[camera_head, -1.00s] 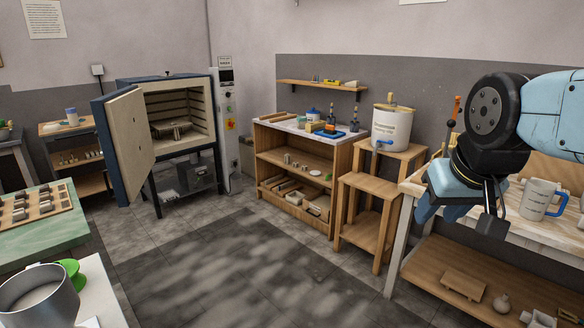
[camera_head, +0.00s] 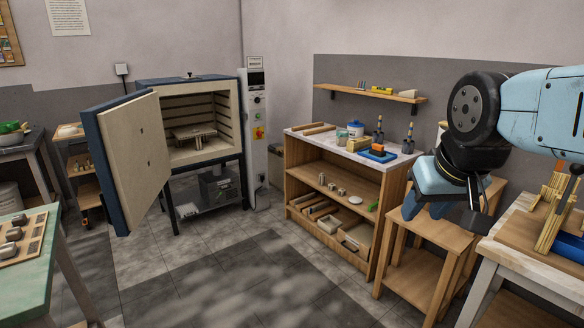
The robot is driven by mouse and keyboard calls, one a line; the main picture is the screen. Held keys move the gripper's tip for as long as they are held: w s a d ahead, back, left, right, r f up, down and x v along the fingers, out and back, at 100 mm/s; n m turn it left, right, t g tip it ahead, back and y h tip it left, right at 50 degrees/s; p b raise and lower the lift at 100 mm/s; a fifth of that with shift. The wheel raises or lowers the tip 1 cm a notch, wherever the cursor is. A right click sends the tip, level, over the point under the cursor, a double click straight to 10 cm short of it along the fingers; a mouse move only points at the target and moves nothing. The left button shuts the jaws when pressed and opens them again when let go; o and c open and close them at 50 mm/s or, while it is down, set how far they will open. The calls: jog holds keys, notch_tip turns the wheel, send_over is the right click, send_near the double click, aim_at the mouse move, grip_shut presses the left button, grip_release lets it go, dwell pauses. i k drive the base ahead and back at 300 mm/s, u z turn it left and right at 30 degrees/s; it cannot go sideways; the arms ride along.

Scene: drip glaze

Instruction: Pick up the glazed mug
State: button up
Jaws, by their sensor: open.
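My gripper (camera_head: 443,212) hangs at the right of the head view, pointing down with its jaws apart and nothing visible between them. It appears in front of the stepped wooden stand (camera_head: 430,228). I cannot make out a glazed mug in the current view. The worktable (camera_head: 512,258) at the right edge is cut off by the frame, so most of its top is out of view.
An open kiln (camera_head: 185,130) stands at the back, its door (camera_head: 135,155) swung out left. A wooden shelf unit (camera_head: 335,200) with glaze tools stands right of it. A green-topped table (camera_head: 25,222) is at the left edge. The tiled floor (camera_head: 220,270) between is clear.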

aim_at(342, 136)
jog(key=u, duration=0.1)
jog(key=i, duration=1.25)
jog(key=u, duration=0.2)
jog(key=i, duration=1.95)
jog(key=u, duration=0.1)
